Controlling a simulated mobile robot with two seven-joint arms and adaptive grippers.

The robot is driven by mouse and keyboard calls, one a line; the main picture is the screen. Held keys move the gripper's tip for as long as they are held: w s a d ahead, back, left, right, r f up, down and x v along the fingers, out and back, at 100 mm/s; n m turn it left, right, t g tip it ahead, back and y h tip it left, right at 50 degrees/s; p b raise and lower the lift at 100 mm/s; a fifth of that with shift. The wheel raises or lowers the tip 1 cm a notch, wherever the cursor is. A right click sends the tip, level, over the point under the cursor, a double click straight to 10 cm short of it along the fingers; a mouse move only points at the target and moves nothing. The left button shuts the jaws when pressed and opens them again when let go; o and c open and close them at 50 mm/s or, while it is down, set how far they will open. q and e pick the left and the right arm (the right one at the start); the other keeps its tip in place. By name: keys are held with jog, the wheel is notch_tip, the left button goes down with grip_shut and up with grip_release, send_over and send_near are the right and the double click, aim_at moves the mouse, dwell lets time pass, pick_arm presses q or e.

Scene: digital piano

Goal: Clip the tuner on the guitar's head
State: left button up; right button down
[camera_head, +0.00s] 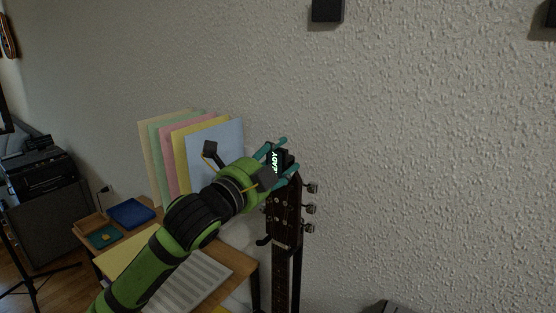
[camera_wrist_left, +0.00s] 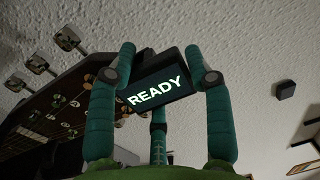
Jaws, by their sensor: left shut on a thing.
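The guitar's dark head (camera_head: 285,215) is upright against the wall in the head view, with metal tuning pegs along its right side. It also shows at the left of the left wrist view (camera_wrist_left: 50,105). The tuner (camera_head: 275,160) is a small black box with a lit screen reading READY; it shows in the left wrist view (camera_wrist_left: 158,90). My left gripper (camera_head: 287,158) is shut on the tuner with its teal fingers, at the top of the guitar's head. The tuner's clip is hidden, so I cannot tell whether it touches the head. My right gripper is not in view.
A wooden desk (camera_head: 236,255) stands left of the guitar, with coloured folders (camera_head: 215,145), a blue tray (camera_head: 131,213) and sheet music (camera_head: 195,283). A black amplifier (camera_head: 50,205) is at the far left.

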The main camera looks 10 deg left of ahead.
pick_arm(q)
jog(key=o, duration=1.2)
jog(key=shift+w+f, duration=0.1)
jog(key=shift+f, duration=0.2)
jog(key=shift+o, duration=0.2)
jog(key=shift+a, duration=0.1)
jog(key=shift+v, duration=2.55)
jog(key=shift+r, duration=0.1)
